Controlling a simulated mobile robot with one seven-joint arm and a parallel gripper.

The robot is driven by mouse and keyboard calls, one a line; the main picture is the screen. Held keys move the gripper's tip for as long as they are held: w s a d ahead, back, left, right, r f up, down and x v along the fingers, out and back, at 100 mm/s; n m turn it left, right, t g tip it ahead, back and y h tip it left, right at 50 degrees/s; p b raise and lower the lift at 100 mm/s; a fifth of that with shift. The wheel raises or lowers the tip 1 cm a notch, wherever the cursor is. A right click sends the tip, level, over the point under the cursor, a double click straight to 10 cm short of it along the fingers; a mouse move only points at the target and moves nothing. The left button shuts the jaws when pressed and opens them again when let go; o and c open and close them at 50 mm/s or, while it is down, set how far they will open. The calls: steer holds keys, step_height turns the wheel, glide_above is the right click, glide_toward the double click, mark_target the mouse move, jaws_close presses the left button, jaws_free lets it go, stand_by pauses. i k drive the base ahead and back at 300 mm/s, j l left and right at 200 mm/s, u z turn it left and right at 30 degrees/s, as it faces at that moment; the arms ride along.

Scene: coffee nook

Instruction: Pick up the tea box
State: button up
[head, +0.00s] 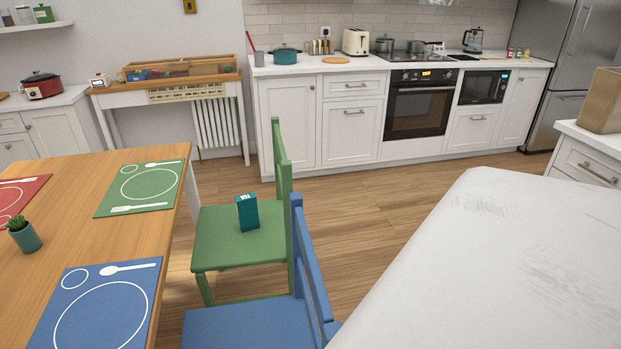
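The tea box (247,213) is a small teal box with white lettering near its top. It stands upright on the seat of the green chair (223,248), near the chair's backrest. My gripper is not in view. A large white, scuffed surface fills the lower right of the head view; I cannot tell for certain what it is.
The wooden table (70,235) with placemats and a small potted plant stands left of the green chair. A blue chair (255,325) stands nearer, its backrest close to the green one. Open wooden floor (390,205) lies right of the chairs, before the white kitchen cabinets (290,125).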

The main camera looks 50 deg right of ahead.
mark_target(246, 204)
steer(key=i+j+z, duration=0.1)
steer(key=z, duration=0.35)
steer(key=j+z, duration=0.15)
steer(key=z, duration=0.25)
steer(key=i+j+z, duration=0.1)
steer(key=z, duration=0.35)
steer(key=k+j, duration=0.1)
steer(key=k, duration=0.3)
steer(key=k+z, duration=0.15)
steer(key=z, duration=0.3)
steer(key=k+z, duration=0.1)
steer(key=z, duration=0.35)
steer(key=l+z, duration=0.1)
steer(key=z, duration=0.3)
steer(key=i+z, duration=0.15)
steer(key=z, duration=0.25)
steer(key=i+l+z, duration=0.1)
steer(key=z, duration=0.3)
steer(key=i+l, duration=0.15)
steer(key=i, duration=0.45)
steer(key=i+l+u, duration=0.1)
steer(key=i, duration=0.5)
steer(key=i+u, duration=0.45)
steer(key=i+l+u, duration=0.15)
steer(key=i+u, duration=0.35)
steer(key=i+j+u, duration=0.15)
steer(key=i+u, duration=0.75)
steer(key=k+l, duration=0.05)
